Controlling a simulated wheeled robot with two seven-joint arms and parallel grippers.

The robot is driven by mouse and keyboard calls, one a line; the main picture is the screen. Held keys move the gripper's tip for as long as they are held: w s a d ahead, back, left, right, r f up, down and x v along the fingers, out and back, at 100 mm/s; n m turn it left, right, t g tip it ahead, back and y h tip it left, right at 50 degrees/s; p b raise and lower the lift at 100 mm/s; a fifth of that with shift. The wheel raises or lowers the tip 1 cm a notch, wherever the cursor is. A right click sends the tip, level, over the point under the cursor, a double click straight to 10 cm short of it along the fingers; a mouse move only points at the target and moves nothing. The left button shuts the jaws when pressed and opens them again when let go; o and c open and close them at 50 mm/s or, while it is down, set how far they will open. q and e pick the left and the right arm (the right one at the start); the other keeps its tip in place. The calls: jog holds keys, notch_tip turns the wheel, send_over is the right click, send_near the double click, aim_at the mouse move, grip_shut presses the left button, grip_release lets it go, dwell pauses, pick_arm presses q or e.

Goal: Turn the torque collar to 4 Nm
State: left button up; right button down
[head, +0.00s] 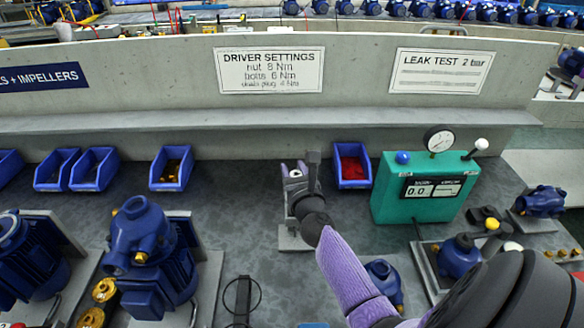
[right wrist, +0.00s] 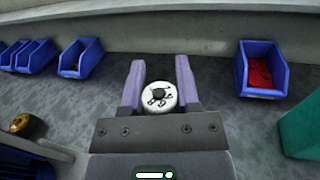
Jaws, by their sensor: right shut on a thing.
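The torque collar is a round white dial with a dark centre and dark marks (right wrist: 159,97). It sits between the two purple fingers of my right gripper (right wrist: 160,88) in the right wrist view. The fingers are shut on it, one on each side. The marks are too small to read surely, so I cannot tell the setting. In the head view my right gripper (head: 299,172) is at the middle of the bench, over a small grey stand (head: 291,240), and mostly hides the collar. My left gripper is not in view.
A sign (head: 270,70) on the back wall lists driver settings. A blue bin with red parts (head: 352,167) and a teal leak tester (head: 415,188) stand to the right. A blue bin with brass parts (head: 172,168) and a blue pump (head: 150,258) stand to the left.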

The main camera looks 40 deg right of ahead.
jog(key=m+g+h+b, duration=0.1)
jog(key=m+g+h, duration=0.1)
jog(key=h, duration=0.1)
jog(key=shift+d+f+m+h+b, duration=0.2)
jog(key=shift+m+h+b, duration=0.1)
jog(key=shift+m+b, duration=0.1)
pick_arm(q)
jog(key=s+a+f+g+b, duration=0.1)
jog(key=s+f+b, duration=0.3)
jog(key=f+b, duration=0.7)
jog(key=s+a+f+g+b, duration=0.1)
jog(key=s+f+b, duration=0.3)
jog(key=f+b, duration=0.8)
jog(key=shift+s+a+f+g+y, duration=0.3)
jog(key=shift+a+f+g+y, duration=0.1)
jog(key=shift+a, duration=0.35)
pick_arm(e)
jog(key=m+g+h, duration=0.1)
jog(key=m+g, duration=0.4)
jog(key=g, duration=0.2)
jog(key=s+m+g+h, duration=0.1)
jog(key=m+g+h, duration=0.1)
jog(key=m+g, duration=0.3)
jog(key=s+m+g+h, duration=0.1)
jog(key=m+g, duration=0.3)
jog(key=g, duration=0.5)
jog(key=shift+s+d+r+m+g+h, duration=0.2)
jog(key=shift+d+m+g+h, duration=0.1)
jog(key=shift+m, duration=0.1)
